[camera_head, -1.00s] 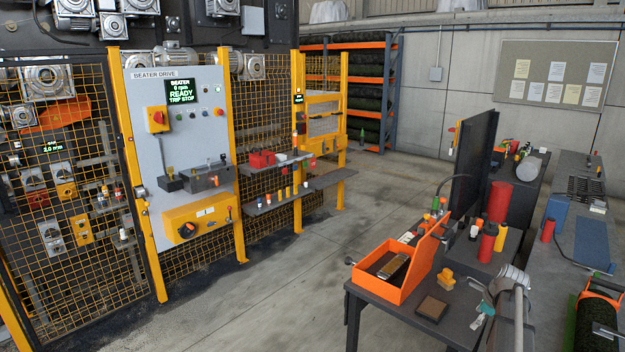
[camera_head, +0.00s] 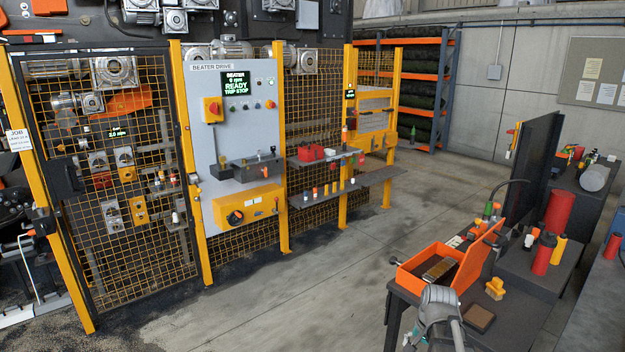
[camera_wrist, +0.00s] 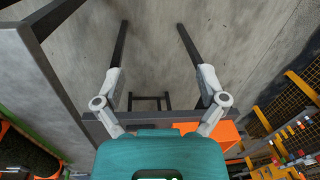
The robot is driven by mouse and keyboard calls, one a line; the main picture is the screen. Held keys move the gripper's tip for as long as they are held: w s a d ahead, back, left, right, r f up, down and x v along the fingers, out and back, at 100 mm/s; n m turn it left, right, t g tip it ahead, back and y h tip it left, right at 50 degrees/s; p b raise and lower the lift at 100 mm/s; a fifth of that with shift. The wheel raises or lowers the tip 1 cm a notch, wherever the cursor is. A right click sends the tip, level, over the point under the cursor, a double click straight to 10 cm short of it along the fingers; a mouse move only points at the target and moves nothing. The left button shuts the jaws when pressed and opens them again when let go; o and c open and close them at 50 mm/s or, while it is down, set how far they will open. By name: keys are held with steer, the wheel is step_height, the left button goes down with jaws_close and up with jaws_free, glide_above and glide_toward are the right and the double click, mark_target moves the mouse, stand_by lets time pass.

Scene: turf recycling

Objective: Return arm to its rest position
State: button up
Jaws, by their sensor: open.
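My gripper (camera_wrist: 159,74) shows in the wrist view with its two grey fingers spread wide and nothing between them. Bare concrete floor and dark table legs show beyond the fingers. In the head view, my grey arm (camera_head: 440,305) stands at the lower right, overlapping the near side of the table with the open orange box (camera_head: 408,283). The fingers cannot be made out clearly there. The orange box also shows in the wrist view (camera_wrist: 225,134), close to the right finger.
The dark table (camera_head: 540,278) carries red cylinders (camera_head: 544,253), a yellow block (camera_head: 495,288) and a brown pad (camera_head: 479,318). A yellow-framed mesh fence (camera_head: 125,230) with the beater drive panel (camera_head: 250,150) stands left. The floor (camera_head: 340,290) between is clear.

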steer(key=s+a+n+h, duration=0.1)
steer(key=s+a+n, duration=0.5)
steer(key=a, duration=0.5)
steer(key=n, duration=0.2)
steer(key=shift+s+n+g, duration=0.3)
steer(key=shift+g, duration=0.1)
stand_by(0.4)
steer(key=c, duration=0.4)
steer(key=shift+c, duration=0.4)
